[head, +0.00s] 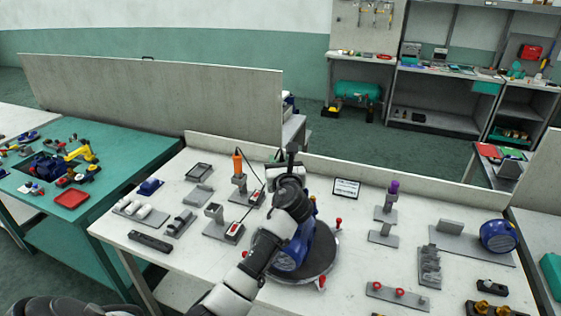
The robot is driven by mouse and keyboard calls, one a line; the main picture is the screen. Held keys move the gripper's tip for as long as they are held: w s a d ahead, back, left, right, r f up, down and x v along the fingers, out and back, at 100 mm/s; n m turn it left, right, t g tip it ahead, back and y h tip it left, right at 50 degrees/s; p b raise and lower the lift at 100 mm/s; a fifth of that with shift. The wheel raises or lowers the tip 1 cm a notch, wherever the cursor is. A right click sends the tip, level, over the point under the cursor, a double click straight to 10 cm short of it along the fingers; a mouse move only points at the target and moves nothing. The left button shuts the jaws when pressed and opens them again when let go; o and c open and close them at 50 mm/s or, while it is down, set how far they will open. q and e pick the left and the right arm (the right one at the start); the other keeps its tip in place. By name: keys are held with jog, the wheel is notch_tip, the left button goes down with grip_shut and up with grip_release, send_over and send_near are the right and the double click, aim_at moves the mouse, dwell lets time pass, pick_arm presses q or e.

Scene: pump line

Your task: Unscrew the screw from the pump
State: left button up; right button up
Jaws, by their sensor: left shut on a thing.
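The blue pump (294,250) sits on a dark round turntable (318,270) with red knobs at its rim, in the middle of the white table. My left arm crosses in front of the pump and hides much of it. My left gripper (291,152) is beyond the pump, above the table. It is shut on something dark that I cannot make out. I cannot pick out the screw in this view. An orange-handled tool (237,162) stands upright in a grey holder to the left, with a dark cable beside it. My right gripper is not in view.
Grey fixtures and trays (199,194) fill the left of the white table. A holder with a purple-topped piece (393,187), a block with red knobs (398,296) and a blue round part (498,236) are at the right.

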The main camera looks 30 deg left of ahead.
pick_arm(q)
jog(key=shift+f+p, duration=0.15)
jog(key=shift+p, duration=0.35)
dwell(0.9)
dwell(0.7)
jog(key=shift+w+r+p, duration=0.1)
jog(key=shift+r+p, duration=2.1)
jog(key=shift+p, duration=0.35)
jog(key=shift+r+p, duration=0.75)
jog(key=shift+r, duration=0.2)
jog(key=shift+f, duration=0.1)
